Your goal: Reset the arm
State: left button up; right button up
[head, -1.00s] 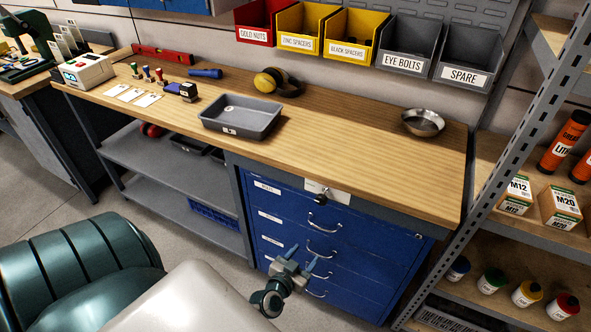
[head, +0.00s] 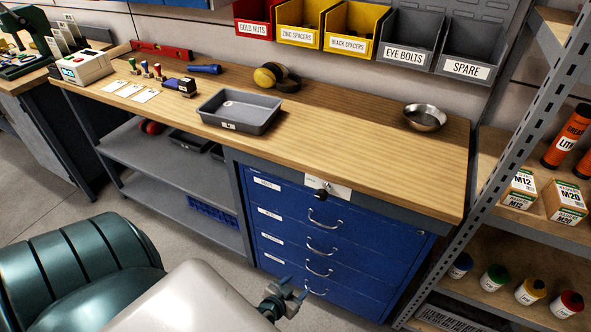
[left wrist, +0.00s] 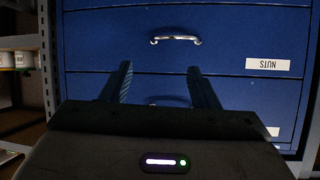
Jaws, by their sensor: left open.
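My left gripper (head: 292,289) is in front of the lower drawers of the blue drawer cabinet (head: 335,245), below the workbench top. In the left wrist view its two fingers (left wrist: 158,85) are spread apart with nothing between them. A drawer front with a metal handle (left wrist: 176,40) and a NUTS label (left wrist: 268,65) lies beyond the fingertips. The drawers look shut. My right gripper is not in view.
The workbench (head: 350,135) carries a grey tray (head: 242,112), a metal bowl (head: 425,117), yellow ear defenders (head: 275,77) and stamps. A metal shelf rack (head: 520,130) stands close on the right. Floor shows left of the cabinet.

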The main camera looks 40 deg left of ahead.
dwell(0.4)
pick_arm(q)
jog(key=s+f+g, duration=0.6)
jog(key=s+f, duration=1)
jog(key=f, duration=0.2)
jog(key=s+f+g, duration=0.2)
jog(key=s+f, duration=0.1)
jog(key=s, duration=0.6)
jog(key=s+f+g, duration=0.3)
jog(key=s+f, duration=0.1)
jog(key=s, duration=0.5)
jog(key=shift+d+m, duration=0.3)
jog(key=shift+w, duration=0.1)
